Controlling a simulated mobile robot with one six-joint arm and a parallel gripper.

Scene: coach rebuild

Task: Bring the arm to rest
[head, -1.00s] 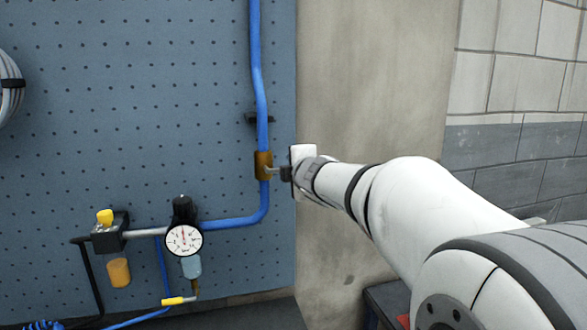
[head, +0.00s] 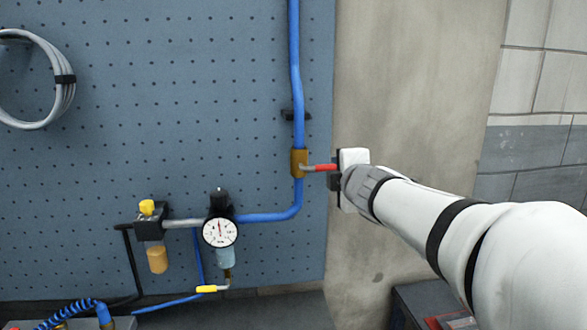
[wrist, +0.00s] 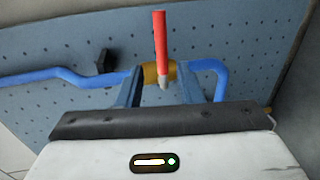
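My gripper (head: 334,181) is just right of the brass valve (head: 299,163) on the blue pipe in the head view. The valve's red handle (head: 322,168) points sideways to the right, close to my gripper. In the wrist view the two fingers (wrist: 159,80) stand apart, with the red handle (wrist: 160,38) and the brass valve body (wrist: 151,73) showing beyond and between them. No grip on the handle shows. My arm reaches in from the lower right of the head view.
A blue pegboard (head: 150,120) carries the blue pipe (head: 296,70), a pressure gauge (head: 220,232), a yellow-knobbed block (head: 149,224) and a coiled grey hose (head: 60,95). A bare wall strip (head: 410,90) lies to the right. A dark box with red contents (head: 450,320) is low right.

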